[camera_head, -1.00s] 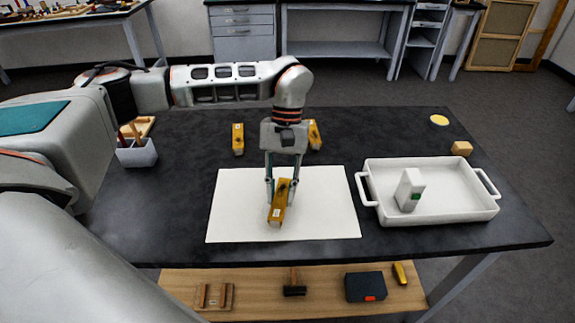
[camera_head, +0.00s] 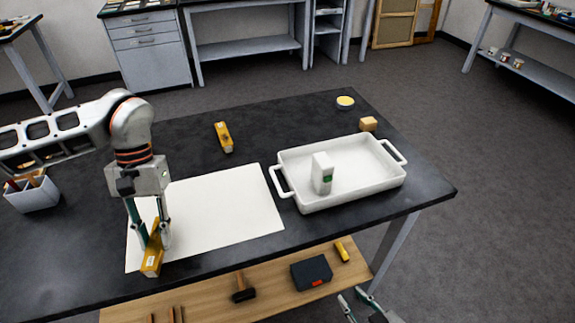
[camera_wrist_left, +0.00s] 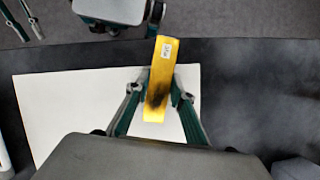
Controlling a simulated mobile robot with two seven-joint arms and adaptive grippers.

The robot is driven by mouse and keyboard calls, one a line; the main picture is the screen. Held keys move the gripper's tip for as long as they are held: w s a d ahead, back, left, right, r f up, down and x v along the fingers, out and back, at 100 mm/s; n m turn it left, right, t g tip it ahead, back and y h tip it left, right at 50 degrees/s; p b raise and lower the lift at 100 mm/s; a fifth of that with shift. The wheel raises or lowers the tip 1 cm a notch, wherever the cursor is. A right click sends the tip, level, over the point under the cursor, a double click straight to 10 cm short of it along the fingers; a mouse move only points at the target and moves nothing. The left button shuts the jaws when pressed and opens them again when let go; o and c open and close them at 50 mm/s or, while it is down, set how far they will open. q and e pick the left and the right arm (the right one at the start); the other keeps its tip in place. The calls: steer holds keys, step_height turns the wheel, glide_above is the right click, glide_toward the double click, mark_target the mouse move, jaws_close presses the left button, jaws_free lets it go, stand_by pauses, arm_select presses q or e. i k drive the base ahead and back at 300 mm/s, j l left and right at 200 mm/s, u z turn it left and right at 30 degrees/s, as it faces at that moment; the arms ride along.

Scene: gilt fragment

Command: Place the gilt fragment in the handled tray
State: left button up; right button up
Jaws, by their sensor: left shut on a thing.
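The gilt fragment (camera_head: 152,261), a yellow-gold bar with a small white label, is held between the fingers of my left gripper (camera_head: 152,238). The wrist view shows the fragment (camera_wrist_left: 161,70) with a dark patch, pinched between both fingertips. It appears over the front left part of the white sheet; its exact height is hard to tell. The white handled tray (camera_head: 300,199) stands to the right, apart from the gripper. My right gripper (camera_head: 354,295) shows at the bottom edge, fingers apart and empty.
The white sheet (camera_head: 220,215) lies left of the tray. Another gilt piece (camera_head: 223,137) lies behind it. A tan block (camera_head: 368,124) and a yellow-topped round thing (camera_head: 345,102) are behind the tray. A tool holder (camera_head: 33,194) stands left. The tray's right half is clear.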

mark_target(358, 168)
steer(key=l+u, duration=0.25)
steer(key=l, duration=0.6)
steer(key=l+u, duration=0.3)
steer(key=l, duration=0.5)
steer(key=k+l, duration=0.1)
steer(key=l, duration=1.25)
steer(key=k+l, duration=0.15)
steer(key=l, duration=0.55)
steer(key=k+l+u, duration=0.1)
steer(key=l, duration=0.55)
